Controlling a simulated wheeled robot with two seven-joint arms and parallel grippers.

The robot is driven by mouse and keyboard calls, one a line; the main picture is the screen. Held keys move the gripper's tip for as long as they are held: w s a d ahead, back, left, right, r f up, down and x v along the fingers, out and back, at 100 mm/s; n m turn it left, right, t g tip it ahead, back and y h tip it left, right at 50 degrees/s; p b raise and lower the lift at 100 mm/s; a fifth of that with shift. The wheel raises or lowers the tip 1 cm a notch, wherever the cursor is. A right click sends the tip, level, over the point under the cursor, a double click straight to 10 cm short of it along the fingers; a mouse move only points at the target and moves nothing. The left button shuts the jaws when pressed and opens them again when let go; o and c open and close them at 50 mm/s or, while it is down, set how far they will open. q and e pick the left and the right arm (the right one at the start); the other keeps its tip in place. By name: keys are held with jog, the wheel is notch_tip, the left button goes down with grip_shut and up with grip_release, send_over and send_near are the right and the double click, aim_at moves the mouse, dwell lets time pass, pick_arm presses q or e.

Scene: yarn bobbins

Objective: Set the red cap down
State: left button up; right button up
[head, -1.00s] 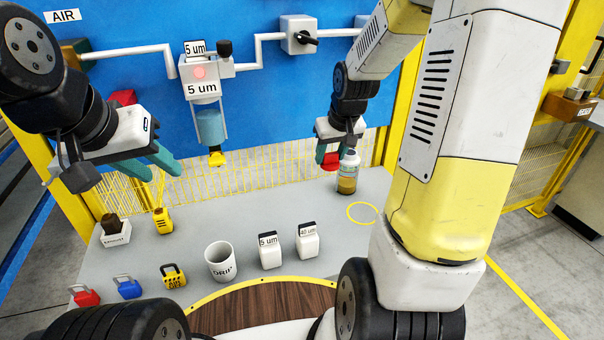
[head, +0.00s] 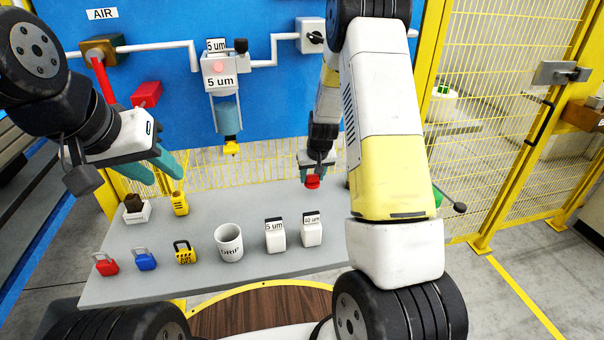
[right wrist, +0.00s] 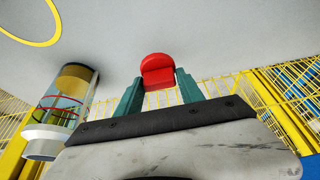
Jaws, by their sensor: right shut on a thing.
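The red cap (head: 312,181) is in my right gripper (head: 312,174), over the back part of the grey table (head: 200,255). In the right wrist view the cap (right wrist: 158,70) sits between the two teal fingers of the gripper (right wrist: 158,88). I cannot tell whether the cap touches the table. A clear bottle with amber liquid (right wrist: 66,100) stands left of the gripper in the wrist view; my right arm hides it in the head view. My left gripper (head: 160,170) is open and empty at the left, above the table.
White blocks marked 5 um (head: 275,238) and 40 um (head: 311,233), a mug (head: 229,245) and several padlocks (head: 185,253) stand along the table. A yellow ring (right wrist: 30,40) marks the table in the wrist view. A yellow mesh fence (head: 260,165) rises behind.

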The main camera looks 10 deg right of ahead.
aim_at(313, 181)
jog(key=shift+f, duration=1.9)
jog(key=shift+f, duration=0.15)
jog(key=o, duration=1.3)
jog(key=shift+o, duration=0.2)
